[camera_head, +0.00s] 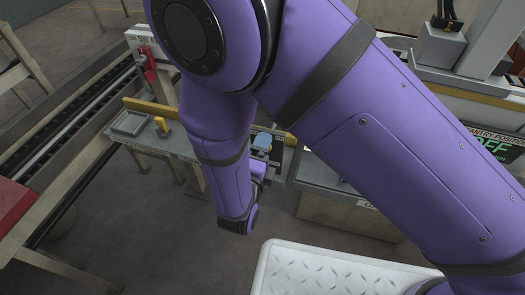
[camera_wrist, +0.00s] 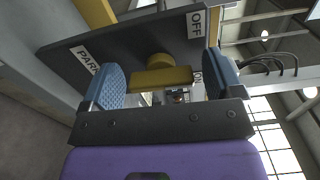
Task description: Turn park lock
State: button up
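In the wrist view the park lock is a dark plate (camera_wrist: 130,48) with white labels reading PARK and OFF, and a partly hidden one that seems to read ON. A yellow knob with a crossbar (camera_wrist: 160,78) sticks out of the plate. The crossbar lies nearly level in the picture. My gripper (camera_wrist: 165,84) is open, with one blue-padded finger at each end of the crossbar. A gap shows at the right end; I cannot tell whether the left finger touches. In the head view my gripper (camera_head: 262,142) is small and partly behind my purple arm, which hides the knob.
A grey bench (camera_head: 180,146) with a small tray (camera_head: 130,123) and a yellow rail stands left of my arm. A red lever (camera_head: 149,68) is on a post behind it. A roller conveyor (camera_head: 75,115) runs at left. A gantry position sign (camera_head: 490,145) is at right.

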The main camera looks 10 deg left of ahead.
jog(key=c, duration=1.1)
jog(key=n, duration=0.4)
jog(key=shift+f+n, duration=0.1)
jog(key=shift+n, duration=2.6)
jog(key=o, duration=1.3)
